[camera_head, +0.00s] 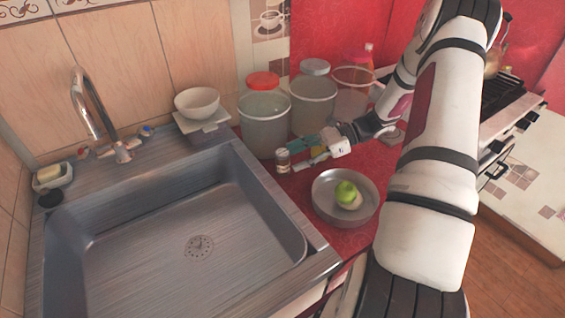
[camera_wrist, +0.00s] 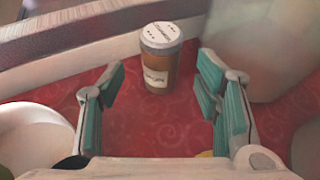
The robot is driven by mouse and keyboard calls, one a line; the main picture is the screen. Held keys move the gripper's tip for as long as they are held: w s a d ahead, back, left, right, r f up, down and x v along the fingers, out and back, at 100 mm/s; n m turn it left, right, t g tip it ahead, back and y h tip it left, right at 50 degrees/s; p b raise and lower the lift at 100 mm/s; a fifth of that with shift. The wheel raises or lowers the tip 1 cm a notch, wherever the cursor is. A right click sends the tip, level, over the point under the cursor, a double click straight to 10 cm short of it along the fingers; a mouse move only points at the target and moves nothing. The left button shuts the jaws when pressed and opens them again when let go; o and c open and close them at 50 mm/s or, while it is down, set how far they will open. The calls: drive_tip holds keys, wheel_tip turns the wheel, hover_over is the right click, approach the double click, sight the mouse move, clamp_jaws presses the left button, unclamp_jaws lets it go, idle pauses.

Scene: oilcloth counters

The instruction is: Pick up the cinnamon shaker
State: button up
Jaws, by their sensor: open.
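The cinnamon shaker (camera_wrist: 157,68) is a small brown jar with a white, dotted lid and a pale label. It stands upright on the red counter, close to the sink edge. In the head view the shaker (camera_head: 283,161) is small, just left of my gripper (camera_head: 312,154). In the wrist view my gripper (camera_wrist: 163,103) is open, with teal pads on both fingers. The shaker stands ahead of the fingertips and between their lines, apart from both. Nothing is between the fingers.
A metal bowl (camera_head: 326,208) with a green apple (camera_head: 346,192) stands in front of my gripper. Large clear jars (camera_head: 264,128) stand behind the shaker. The sink (camera_head: 110,258) lies to the left. A white bowl (camera_head: 197,101) stands by the wall.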

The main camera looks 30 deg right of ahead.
sight(282, 163)
drive_tip(key=shift+f+x, duration=0.2)
drive_tip(key=shift+x, duration=2.5)
drive_tip(key=shift+d, duration=0.1)
drive_tip(key=c, duration=1.3)
